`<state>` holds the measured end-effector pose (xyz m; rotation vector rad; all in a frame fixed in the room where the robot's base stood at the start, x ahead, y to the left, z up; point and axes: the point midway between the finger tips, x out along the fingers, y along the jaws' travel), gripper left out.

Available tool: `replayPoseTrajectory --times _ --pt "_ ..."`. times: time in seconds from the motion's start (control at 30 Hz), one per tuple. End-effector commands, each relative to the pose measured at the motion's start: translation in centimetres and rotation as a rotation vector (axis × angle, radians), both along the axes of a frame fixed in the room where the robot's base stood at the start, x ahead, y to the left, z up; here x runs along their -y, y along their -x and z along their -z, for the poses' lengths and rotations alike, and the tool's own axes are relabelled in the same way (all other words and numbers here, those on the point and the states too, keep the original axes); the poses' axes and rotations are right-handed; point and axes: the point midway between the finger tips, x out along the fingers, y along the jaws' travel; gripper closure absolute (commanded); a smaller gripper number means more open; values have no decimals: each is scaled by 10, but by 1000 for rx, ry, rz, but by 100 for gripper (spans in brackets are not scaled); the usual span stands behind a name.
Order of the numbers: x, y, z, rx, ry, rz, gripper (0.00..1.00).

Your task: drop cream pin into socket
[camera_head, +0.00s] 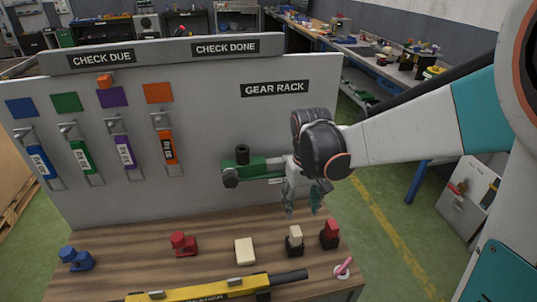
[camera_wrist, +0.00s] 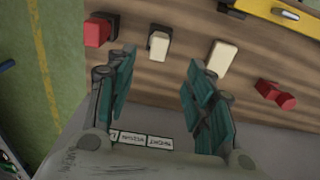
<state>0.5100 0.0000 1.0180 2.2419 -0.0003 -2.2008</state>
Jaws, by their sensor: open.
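A small upright cream pin (camera_head: 294,232) stands on or in a black block (camera_head: 294,248), which looks like a socket; how deep it sits I cannot tell. The pin also shows in the wrist view (camera_wrist: 158,43). A separate cream block (camera_head: 244,250) lies on the bench to its left, and shows in the wrist view (camera_wrist: 222,57). My gripper (camera_head: 303,208) is open and empty, pointing down above the bench near the pin. In the wrist view, nothing is between its fingers (camera_wrist: 160,75).
A red piece (camera_head: 330,227) on a black base stands right of the pin. A red piece (camera_head: 183,244) and a blue one (camera_head: 76,259) are at left. A yellow tool (camera_head: 215,290) lies along the front. A green fixture (camera_head: 245,168) sticks out from the panel (camera_head: 200,80) beside my gripper.

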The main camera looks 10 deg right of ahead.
Motion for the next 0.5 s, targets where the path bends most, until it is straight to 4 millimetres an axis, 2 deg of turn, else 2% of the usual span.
replayPoseTrajectory --times 0.27,0.5 --pt "0 -4 16 -22 0 0 52" --pt "0 -4 56 -21 0 0 52"
